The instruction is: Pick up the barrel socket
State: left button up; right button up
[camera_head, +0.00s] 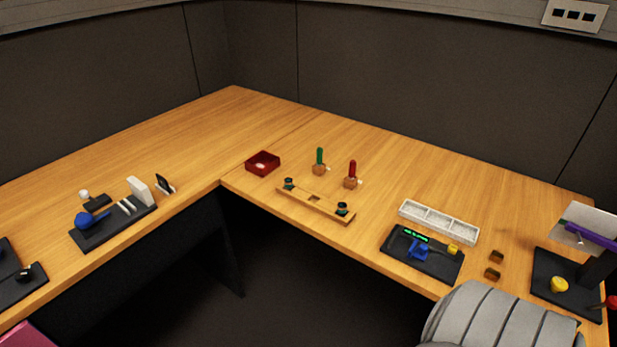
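I cannot tell for certain which item is the barrel socket; the small parts are too small to identify. Two dark round pieces with greenish tops, the left one (288,183) and the right one (342,209), are on a wooden board (322,205) at the desk's front edge. A green-handled tool (320,158) and a red-handled tool (352,171) stand upright in wooden blocks behind it. A black panel (113,224) with a blue ball (83,220) is on the left desk. Neither of my grippers is in view.
A dark red tray (263,163) sits near the desk corner. A white divided tray (438,222), a black device (421,253) with a green display and two small brown blocks (496,256) are at right. A grey ribbed object (500,318) covers the lower right. The back desktop is clear.

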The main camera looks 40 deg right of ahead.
aim_at(288, 181)
jog(key=z, duration=0.95)
jog(key=i, duration=0.25)
